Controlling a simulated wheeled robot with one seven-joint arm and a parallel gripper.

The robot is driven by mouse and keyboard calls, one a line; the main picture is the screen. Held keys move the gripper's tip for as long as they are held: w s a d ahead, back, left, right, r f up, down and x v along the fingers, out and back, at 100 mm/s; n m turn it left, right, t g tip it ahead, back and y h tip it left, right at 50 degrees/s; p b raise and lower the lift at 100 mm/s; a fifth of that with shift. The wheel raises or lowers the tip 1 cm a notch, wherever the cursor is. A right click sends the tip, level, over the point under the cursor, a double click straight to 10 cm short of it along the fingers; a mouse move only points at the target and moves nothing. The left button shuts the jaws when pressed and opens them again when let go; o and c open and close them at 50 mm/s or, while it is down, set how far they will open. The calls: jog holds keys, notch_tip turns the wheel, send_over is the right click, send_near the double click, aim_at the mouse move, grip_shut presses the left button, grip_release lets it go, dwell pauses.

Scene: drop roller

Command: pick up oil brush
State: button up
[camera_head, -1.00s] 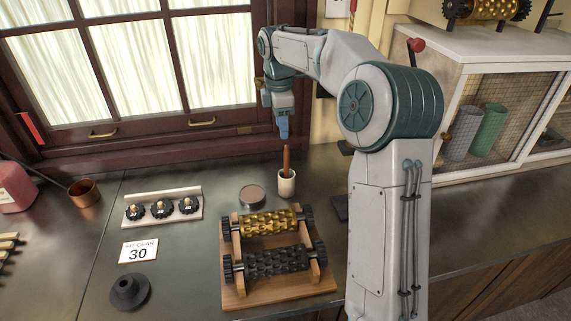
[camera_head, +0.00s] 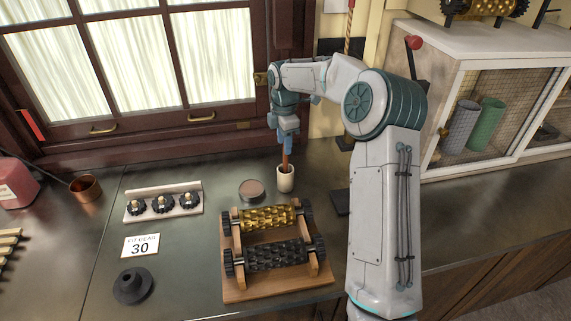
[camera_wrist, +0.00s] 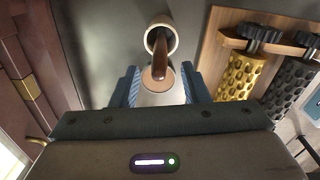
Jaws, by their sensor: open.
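The oil brush (camera_head: 285,160) stands upright in a small cream cup (camera_head: 285,181) near the back of the counter. Its brown handle rises out of the cup. My gripper (camera_head: 285,148) is directly above the cup, pointing down, with its fingers around the top of the handle. In the wrist view the brush handle (camera_wrist: 160,58) lies between the open blue fingers of my gripper (camera_wrist: 159,90), and the cup (camera_wrist: 161,32) shows beyond. I cannot tell whether a finger touches the handle. The bristles are hidden in the cup.
A wooden stand (camera_head: 270,292) with a gold roller (camera_head: 268,218) and a dark roller (camera_head: 278,257) is in front of the cup. A round tin (camera_head: 251,190) sits left of the cup. The window frame (camera_head: 170,142) is close behind. A gear rack (camera_head: 163,213) stands further left.

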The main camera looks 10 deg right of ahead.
aim_at(286, 165)
jog(key=f+p, duration=0.1)
jog(key=f, duration=0.3)
jog(key=shift+d+f, duration=0.15)
jog(key=shift+d, duration=0.05)
grip_shut()
